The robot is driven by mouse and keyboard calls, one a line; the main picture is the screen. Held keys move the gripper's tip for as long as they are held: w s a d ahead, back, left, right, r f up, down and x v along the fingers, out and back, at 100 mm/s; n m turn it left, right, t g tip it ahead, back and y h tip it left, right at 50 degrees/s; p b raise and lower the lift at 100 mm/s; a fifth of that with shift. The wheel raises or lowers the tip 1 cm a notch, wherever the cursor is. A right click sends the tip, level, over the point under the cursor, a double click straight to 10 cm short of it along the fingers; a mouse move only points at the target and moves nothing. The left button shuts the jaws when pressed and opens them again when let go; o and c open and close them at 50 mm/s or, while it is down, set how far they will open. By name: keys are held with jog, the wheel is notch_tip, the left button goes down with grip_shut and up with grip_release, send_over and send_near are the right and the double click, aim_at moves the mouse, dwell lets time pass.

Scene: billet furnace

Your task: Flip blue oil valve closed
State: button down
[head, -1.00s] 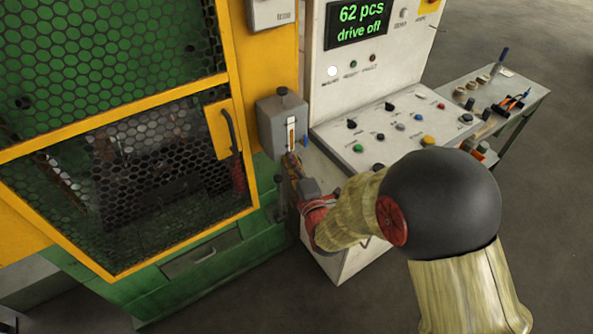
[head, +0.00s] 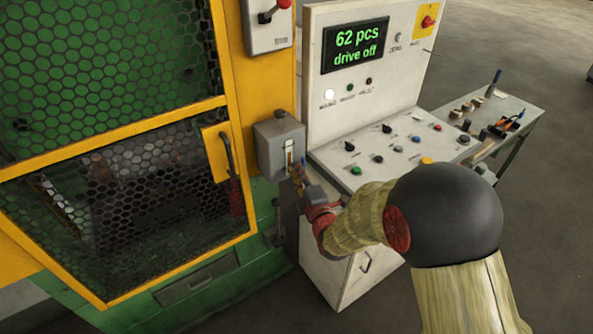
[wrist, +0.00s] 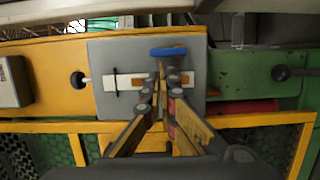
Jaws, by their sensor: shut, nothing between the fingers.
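The blue oil valve (wrist: 168,52) is a short blue lever on the face of a grey oil box (wrist: 110,50). In the head view my gripper (head: 297,171) is at the lower front of the box (head: 268,152); I cannot clearly make out the lever there.
A mesh guard door (head: 120,190) with a handle (head: 226,155) stands left of the box. A white control console (head: 400,140) with buttons and a display is on the right. A red-handled switch (head: 283,5) is above. A side table (head: 520,107) holds tools.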

jog(key=shift+w+d+r+m+g, duration=0.15)
jog(key=shift+d+r+m+g, duration=0.1)
jog(key=shift+m, duration=0.45)
jog(key=shift+w+d+r+m+g, duration=0.1)
jog(key=shift+r+m+g, duration=0.1)
jog(key=shift+m, duration=0.5)
